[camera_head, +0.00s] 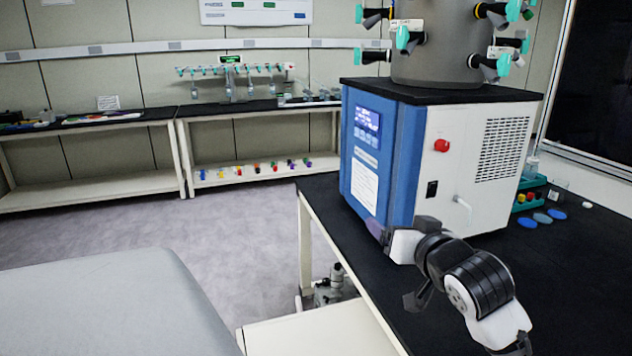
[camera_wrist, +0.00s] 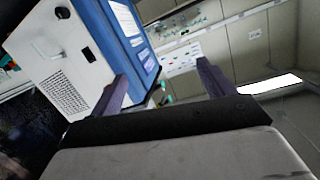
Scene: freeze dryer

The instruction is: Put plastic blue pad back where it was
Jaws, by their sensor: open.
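Small flat round pads lie on the black bench top (camera_head: 585,270) at the right in the head view. One blue pad (camera_head: 527,222) is nearest, a greyer one (camera_head: 542,218) is beside it, and another blue pad (camera_head: 557,214) is farther right. I cannot tell which is the task's pad. My gripper (camera_head: 377,230) is in front of the freeze dryer's lower blue front corner, well left of the pads. In the wrist view my gripper (camera_wrist: 166,80) has its two purple fingers spread wide, with nothing between them. No pad is seen there.
The blue and white freeze dryer (camera_head: 470,150) stands on the bench between my gripper and the back wall; it also shows in the wrist view (camera_wrist: 70,55). A teal rack (camera_head: 530,195) with coloured caps is behind the pads. The bench front right is clear. A grey surface (camera_head: 110,305) is lower left.

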